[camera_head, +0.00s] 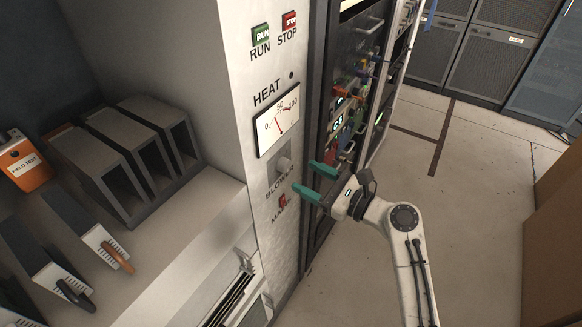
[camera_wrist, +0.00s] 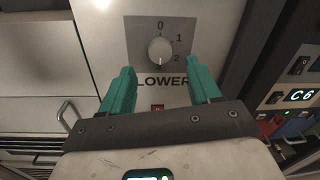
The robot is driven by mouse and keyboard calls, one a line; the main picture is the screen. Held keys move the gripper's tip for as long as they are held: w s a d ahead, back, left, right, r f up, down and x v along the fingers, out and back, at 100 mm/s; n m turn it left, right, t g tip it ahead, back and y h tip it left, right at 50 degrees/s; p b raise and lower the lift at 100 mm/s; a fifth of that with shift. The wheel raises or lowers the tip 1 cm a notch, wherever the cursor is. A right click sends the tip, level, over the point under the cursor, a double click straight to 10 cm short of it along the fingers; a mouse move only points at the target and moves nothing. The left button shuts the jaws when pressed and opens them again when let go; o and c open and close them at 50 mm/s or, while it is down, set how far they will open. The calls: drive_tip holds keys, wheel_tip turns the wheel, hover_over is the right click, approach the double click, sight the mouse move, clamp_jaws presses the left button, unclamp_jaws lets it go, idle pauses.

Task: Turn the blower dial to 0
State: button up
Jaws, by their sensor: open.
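The blower dial (camera_wrist: 160,50) is a round light-grey knob on a grey square plate (camera_wrist: 136,32) marked 0 at the top, with 1 and 2 down the right side. In the head view the dial (camera_head: 284,164) sits on the pale panel below the heat meter. My gripper (camera_head: 309,178) has green fingers, open and empty, just right of the dial and apart from it. In the wrist view my gripper (camera_wrist: 160,75) points at the panel, its fingers spread on either side below the dial.
The heat meter (camera_head: 278,125) and the green RUN (camera_head: 261,37) and red STOP (camera_head: 289,21) buttons are above the dial. A small red MAIN switch (camera_head: 283,201) is below it. A dark rack (camera_head: 345,90) stands close at the right. Open floor (camera_head: 470,200) lies beyond.

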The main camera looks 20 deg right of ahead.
sight(288, 168)
drive_tip(key=shift+x, duration=2.6)
drive_tip(key=shift+c, duration=0.3)
drive_tip(key=c, duration=1)
